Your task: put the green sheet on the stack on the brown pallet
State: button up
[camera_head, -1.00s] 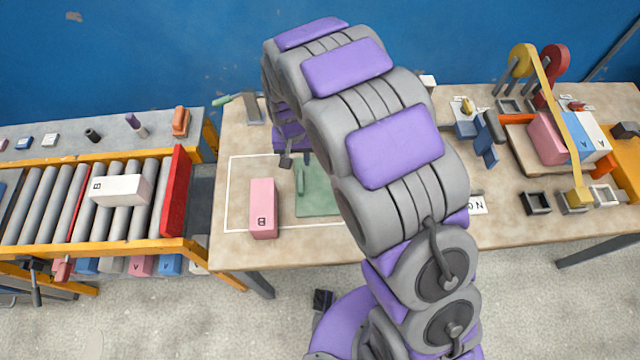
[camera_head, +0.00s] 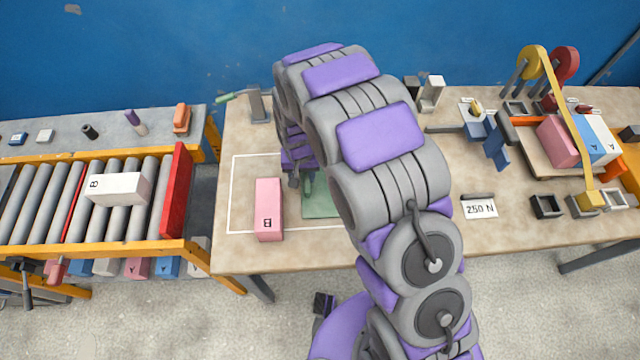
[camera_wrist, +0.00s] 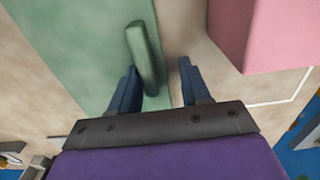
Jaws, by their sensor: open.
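The green sheet (camera_head: 322,207) lies flat on the table inside a white outline, partly hidden by my arm. A raised green bar stands on it. The sheet also shows in the wrist view (camera_wrist: 75,40), with the bar close to the left finger. My gripper (camera_head: 302,182) is open, low over the sheet near the bar; in the wrist view its two dark blue fingers (camera_wrist: 160,72) are apart. The bar lies nearer the left finger; I cannot tell whether they touch. At the right, a light brown board (camera_head: 522,160) with an orange edge bears pink, white and blue blocks.
A pink block (camera_head: 268,208) stands just left of the sheet, close to my gripper. A roller conveyor (camera_head: 60,200) with a white block is at the left. A yellow strap (camera_head: 565,120) arches over the blocks at the right. A "250 N" card (camera_head: 479,208) lies mid-table.

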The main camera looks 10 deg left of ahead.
jog(key=shift+d+r, duration=0.15)
jog(key=shift+d, duration=0.4)
jog(key=shift+d+r, duration=0.15)
jog(key=shift+d, duration=0.4)
jog(key=c, duration=0.6)
jog(key=shift+a, duration=0.1)
grip_shut()
jog(key=shift+s+a+f, duration=0.1)
jog(key=shift+a+f, duration=0.05)
jog(key=shift+a, duration=0.4)
jog(key=shift+d, duration=0.2)
jog(key=shift+r, duration=0.45)
notch_tip(320, 180, up, 3)
jog(key=shift+p, duration=0.75)
jog(key=s+d+p, duration=0.1)
jog(key=s+d, duration=0.2)
jog(key=s, duration=0.1)
jog(key=s+d, duration=0.3)
jog(key=s, duration=0.1)
jog(key=s+d+r+p, duration=0.1)
jog(key=s+d, duration=0.2)
jog(key=s, duration=0.2)
jog(key=shift+r+p, duration=0.1)
jog(key=shift+p, duration=0.25)
